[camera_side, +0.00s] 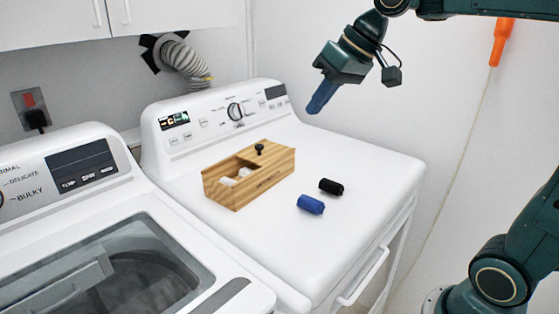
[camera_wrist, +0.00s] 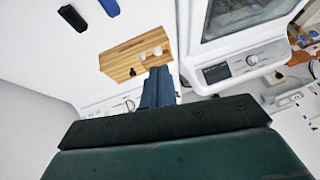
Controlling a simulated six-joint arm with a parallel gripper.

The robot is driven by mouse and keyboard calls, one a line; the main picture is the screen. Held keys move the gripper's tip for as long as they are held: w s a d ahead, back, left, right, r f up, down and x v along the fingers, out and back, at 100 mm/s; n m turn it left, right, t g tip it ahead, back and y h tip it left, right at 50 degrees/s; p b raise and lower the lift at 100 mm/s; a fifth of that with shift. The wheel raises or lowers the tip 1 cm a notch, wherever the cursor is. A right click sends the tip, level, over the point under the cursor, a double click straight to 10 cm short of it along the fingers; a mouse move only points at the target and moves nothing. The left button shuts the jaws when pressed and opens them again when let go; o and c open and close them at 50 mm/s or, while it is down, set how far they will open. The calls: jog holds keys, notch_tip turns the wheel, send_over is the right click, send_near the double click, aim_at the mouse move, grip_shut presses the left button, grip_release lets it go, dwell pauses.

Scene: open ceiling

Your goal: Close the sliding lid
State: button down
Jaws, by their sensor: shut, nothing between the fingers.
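A wooden box (camera_side: 243,194) sits on top of the white dryer in the side view, its near end open and white items (camera_side: 238,176) showing inside. Its sliding lid (camera_side: 272,157) covers the far right part and carries a small black knob (camera_side: 259,148). The box also shows in the wrist view (camera_wrist: 122,59), where white items show at its right part. My gripper (camera_side: 314,108) is shut and empty, held in the air to the right of and behind the box, apart from it. The blue fingers (camera_wrist: 158,72) show in the wrist view, covering nothing of the box's middle.
A black roll (camera_side: 331,187) and a blue roll (camera_side: 311,205) lie on the dryer top, right of the box. The dryer's control panel (camera_side: 215,115) rises behind the box. A washer (camera_side: 120,270) stands at the left. The dryer's right part is clear.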

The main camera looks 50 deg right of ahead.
jog(key=w+d+f+y, duration=0.1)
jog(key=w+d+f, duration=0.1)
jog(key=w+d, duration=0.55)
jog(key=w+d+f+y, duration=0.1)
jog(key=w+d, duration=0.4)
jog(key=w, duration=0.5)
jog(key=w+d+f+g, duration=0.1)
jog(key=d+f, duration=0.4)
jog(key=d, duration=0.2)
jog(key=shift+w+d+f, duration=0.2)
jog(key=shift+w+f, duration=0.1)
jog(key=shift+f, duration=0.05)
jog(key=shift+a+f, duration=0.1)
send_near(271, 152)
jog(key=w+f, duration=0.3)
jog(key=shift+w, duration=0.35)
jog(key=shift+w+a+f, duration=0.1)
jog(key=shift+a, duration=0.75)
jog(key=shift+a+f, duration=0.2)
jog(key=shift+a, duration=0.75)
